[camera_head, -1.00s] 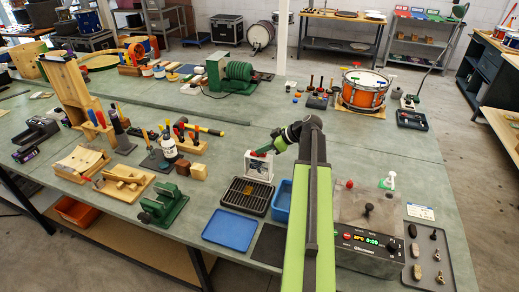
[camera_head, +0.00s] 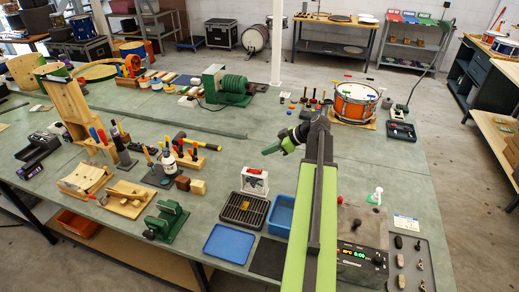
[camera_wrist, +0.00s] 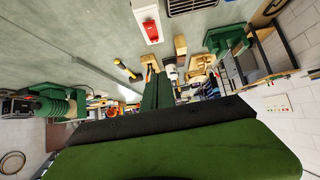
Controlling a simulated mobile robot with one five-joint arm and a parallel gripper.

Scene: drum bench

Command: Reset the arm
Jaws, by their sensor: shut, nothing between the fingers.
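My gripper (camera_head: 271,149) is at the end of my green and dark arm, held in the air above the bench. Its green fingers are together and empty. In the wrist view, the shut fingers (camera_wrist: 158,88) point away from the camera over the bench. A white box with a red switch (camera_head: 254,182) stands on the bench below and left of the gripper, apart from it. The box also shows at the top of the wrist view (camera_wrist: 148,22).
Close to my arm are a black grill tray (camera_head: 244,208), a blue tray (camera_head: 228,244), a blue bin (camera_head: 280,215) and a control unit with a lit display (camera_head: 361,255). An orange drum (camera_head: 355,102) and a green vise (camera_head: 167,220) stand on the bench. Bare bench lies behind the gripper.

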